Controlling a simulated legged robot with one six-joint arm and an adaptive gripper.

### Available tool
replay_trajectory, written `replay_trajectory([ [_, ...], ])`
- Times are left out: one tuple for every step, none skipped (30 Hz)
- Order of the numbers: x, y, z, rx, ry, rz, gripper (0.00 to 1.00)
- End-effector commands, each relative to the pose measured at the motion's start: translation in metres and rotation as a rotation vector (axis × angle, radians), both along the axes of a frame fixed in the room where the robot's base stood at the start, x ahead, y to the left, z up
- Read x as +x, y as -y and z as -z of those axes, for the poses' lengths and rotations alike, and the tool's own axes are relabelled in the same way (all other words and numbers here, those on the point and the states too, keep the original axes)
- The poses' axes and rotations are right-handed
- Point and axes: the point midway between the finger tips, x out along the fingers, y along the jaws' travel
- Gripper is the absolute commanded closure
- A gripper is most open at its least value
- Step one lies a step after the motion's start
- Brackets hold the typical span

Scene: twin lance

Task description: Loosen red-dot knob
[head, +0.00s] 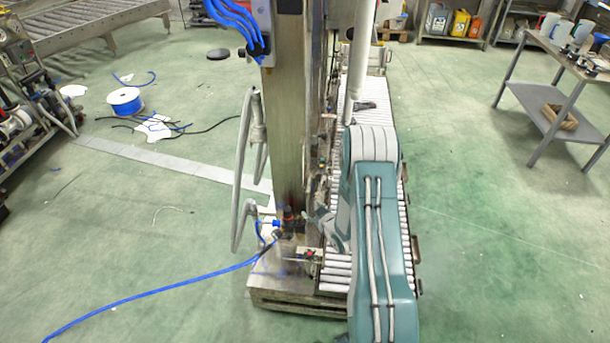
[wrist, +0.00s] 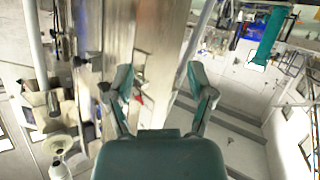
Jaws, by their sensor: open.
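My gripper (wrist: 163,85) is open in the wrist view, its two teal fingers spread apart with nothing held between them. A small red part (wrist: 138,98) shows just inside the left finger, close to a metal column (wrist: 150,45). It may be the red-dot knob, but it is too small and blurred to tell, and I see no contact. In the head view the column (head: 288,120) stands upright left of my teal arm. My arm hides part of the machine there, and I cannot make out the knob or the fingertips clearly.
A roller conveyor (head: 338,270) runs behind and beside my arm. A table (head: 555,85) stands at right. The green floor between is clear.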

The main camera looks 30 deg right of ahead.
Motion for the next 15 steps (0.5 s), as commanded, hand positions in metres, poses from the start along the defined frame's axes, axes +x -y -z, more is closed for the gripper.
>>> replay_trajectory([
  [0.004,0.0,-0.01,-0.008,-0.008,0.001,0.3],
  [0.006,-0.001,-0.015,-0.012,-0.014,0.003,0.3],
  [0.008,0.0,-0.021,-0.018,-0.023,0.006,0.3],
  [0.009,-0.001,-0.025,-0.021,-0.031,0.008,0.3],
  [0.011,-0.001,-0.03,-0.025,-0.037,0.011,0.3],
  [0.012,-0.002,-0.036,-0.029,-0.047,0.013,0.3],
  [0.013,-0.002,-0.041,-0.033,-0.052,0.015,0.3],
  [0.014,-0.002,-0.045,-0.036,-0.06,0.017,0.3],
  [0.016,-0.003,-0.051,-0.04,-0.068,0.021,0.3],
  [0.017,-0.003,-0.056,-0.044,-0.074,0.025,0.3],
  [0.018,-0.003,-0.061,-0.046,-0.081,0.028,0.3],
  [0.019,-0.004,-0.067,-0.051,-0.089,0.031,0.3],
  [0.019,-0.005,-0.071,-0.053,-0.096,0.033,0.3],
  [0.02,-0.006,-0.076,-0.056,-0.101,0.035,0.3],
  [0.02,-0.007,-0.082,-0.059,-0.111,0.039,0.3],
])
